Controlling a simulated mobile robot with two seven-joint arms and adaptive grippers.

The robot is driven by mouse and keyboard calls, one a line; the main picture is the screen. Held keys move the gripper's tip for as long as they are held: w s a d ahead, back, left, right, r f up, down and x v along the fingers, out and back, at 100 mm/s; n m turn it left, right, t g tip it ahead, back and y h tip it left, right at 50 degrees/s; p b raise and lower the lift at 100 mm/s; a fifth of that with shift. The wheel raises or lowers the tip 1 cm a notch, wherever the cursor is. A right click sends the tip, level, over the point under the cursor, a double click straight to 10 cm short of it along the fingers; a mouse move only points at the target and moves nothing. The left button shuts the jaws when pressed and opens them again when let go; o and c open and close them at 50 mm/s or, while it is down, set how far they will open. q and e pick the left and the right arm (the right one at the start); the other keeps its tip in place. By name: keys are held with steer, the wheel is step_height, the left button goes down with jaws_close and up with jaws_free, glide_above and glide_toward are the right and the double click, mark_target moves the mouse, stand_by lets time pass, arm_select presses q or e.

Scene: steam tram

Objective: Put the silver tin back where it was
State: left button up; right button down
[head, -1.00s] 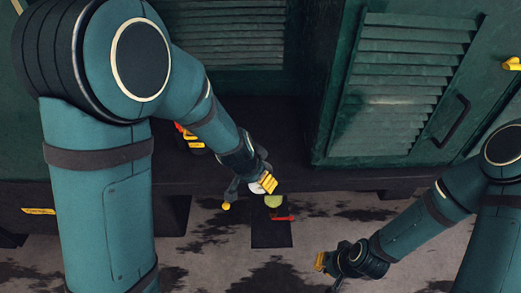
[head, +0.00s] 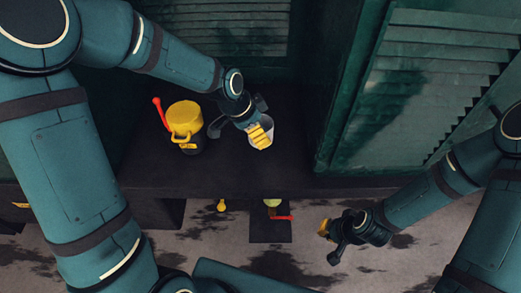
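The silver tin (head: 266,127) is a pale grey, cup-like shape at the yellow fingertips of my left gripper (head: 257,133). The gripper is shut on it, and the near fingers hide part of the tin. It is over the dark shelf (head: 225,180), towards its right half; I cannot tell whether its base touches the shelf. My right gripper (head: 330,241) is open and empty, low over the floor to the right, well apart from the tin.
A dark container with a yellow lid (head: 186,115) and a red stick (head: 160,113) stand on the shelf left of the tin. Louvred green doors (head: 420,85) bound the right. Below the shelf are a yellow knob (head: 221,205), a yellow-green round thing (head: 272,202) and a red piece (head: 283,217).

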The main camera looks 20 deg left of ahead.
arm_select(q)
step_height(320, 180, down, 9)
steer(key=shift+r+b, duration=0.1)
steer(key=shift+b, duration=0.4)
steer(key=shift+s+r, duration=0.1)
steer(key=o, duration=1.2)
steer(key=shift+r, duration=0.1)
steer(key=p+v, duration=0.1)
steer(key=v, duration=1)
steer(key=shift+a+r+p, duration=0.1)
steer(key=shift+r+p, duration=0.2)
steer(key=shift+r, duration=0.1)
